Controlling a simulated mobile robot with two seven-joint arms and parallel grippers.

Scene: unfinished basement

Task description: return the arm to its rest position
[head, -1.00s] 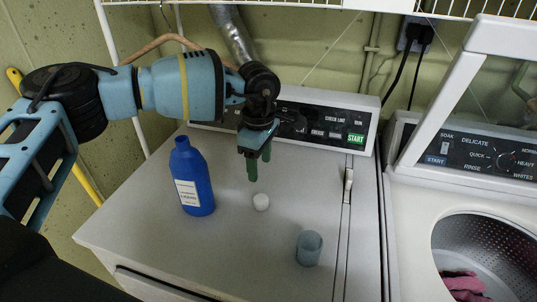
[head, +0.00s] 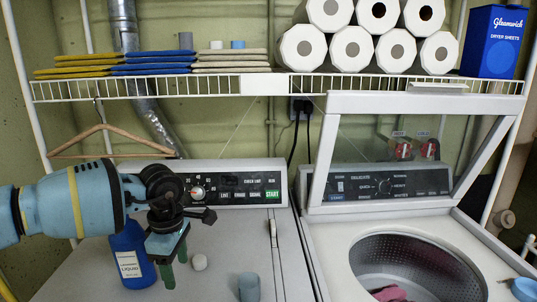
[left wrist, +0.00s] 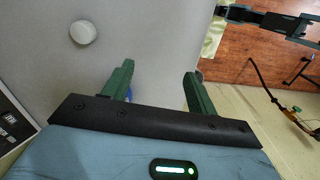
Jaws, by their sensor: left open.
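My left gripper (head: 176,267) is above the left white machine's top (head: 205,235), with its green fingers pointing down. In the left wrist view its two fingers (left wrist: 158,90) stand apart with nothing between them. The blue detergent bottle (head: 128,262) stands upright just left of the gripper, partly covered by it in the head view.
An open washer (head: 415,262) with pink cloth (head: 388,294) in its drum stands right, its lid (head: 400,103) raised. A wire shelf (head: 230,86) above holds folded cloths, paper rolls (head: 350,50) and a blue box (head: 492,42). A wooden hanger (head: 100,140) hangs left.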

